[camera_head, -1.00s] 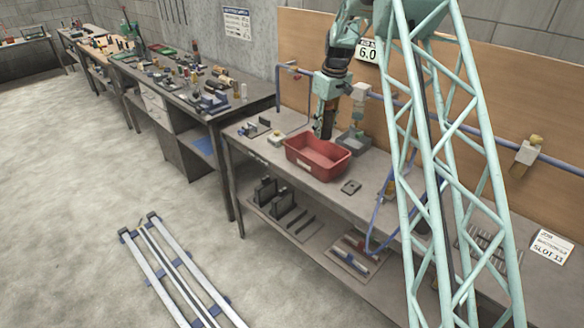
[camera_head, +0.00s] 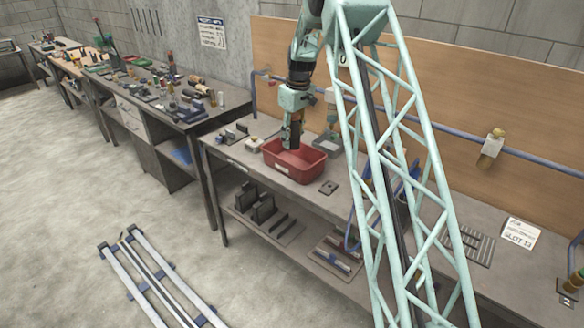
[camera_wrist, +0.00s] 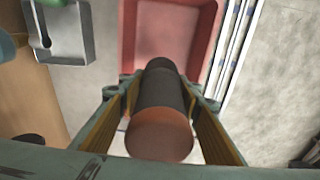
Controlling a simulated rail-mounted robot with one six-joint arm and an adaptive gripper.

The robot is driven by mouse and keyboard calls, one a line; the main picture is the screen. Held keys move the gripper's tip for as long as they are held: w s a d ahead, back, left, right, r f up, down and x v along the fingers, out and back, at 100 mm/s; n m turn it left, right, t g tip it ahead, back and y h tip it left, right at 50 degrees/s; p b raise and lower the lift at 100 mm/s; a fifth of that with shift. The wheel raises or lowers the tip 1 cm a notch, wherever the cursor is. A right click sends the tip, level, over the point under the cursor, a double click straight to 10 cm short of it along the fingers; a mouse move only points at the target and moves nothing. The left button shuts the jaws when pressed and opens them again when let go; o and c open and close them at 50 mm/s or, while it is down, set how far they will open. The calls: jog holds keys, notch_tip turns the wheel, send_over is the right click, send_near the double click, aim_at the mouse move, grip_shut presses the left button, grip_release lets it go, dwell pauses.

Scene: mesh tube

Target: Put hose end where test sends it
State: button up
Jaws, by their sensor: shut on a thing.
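My gripper (camera_head: 291,137) points down over the red bin (camera_head: 316,166). In the wrist view my gripper (camera_wrist: 160,108) is shut on a dark grey cylinder (camera_wrist: 160,95) with a copper-brown end face; the red bin (camera_wrist: 205,20) shows beyond it. I cannot tell whether the cylinder is the hose end. A blue hose (camera_head: 348,233) hangs at the bench front, partly hidden behind my lattice column. A white card (camera_head: 521,233) reading "SLOT 13" lies at the bench's right, its smaller print unreadable.
A grey tray (camera_head: 328,145) stands behind the red bin. A small dark plate (camera_head: 328,187) lies in front of it. A slotted plate (camera_head: 470,245) lies left of the card. A blue pipe (camera_head: 440,140) with a brass-topped valve (camera_head: 491,148) runs along the wooden backboard.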

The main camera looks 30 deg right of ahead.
aim_at(293, 131)
jog(key=shift+f, duration=3.1)
jog(key=shift+f, duration=0.1)
jog(key=shift+f+b, duration=0.3)
jog(key=shift+f, duration=1.5)
jog(key=shift+f, duration=0.15)
jog(key=o, duration=0.9)
jog(key=shift+o, duration=0.2)
jog(key=r, duration=0.7)
jog(key=s+r, duration=0.1)
jog(key=r, duration=0.3)
jog(key=shift+s+d+r+p, duration=0.1)
jog(key=shift+d+r+p, duration=0.1)
jog(key=shift+r+p, duration=0.15)
jog(key=shift+r, duration=0.25)
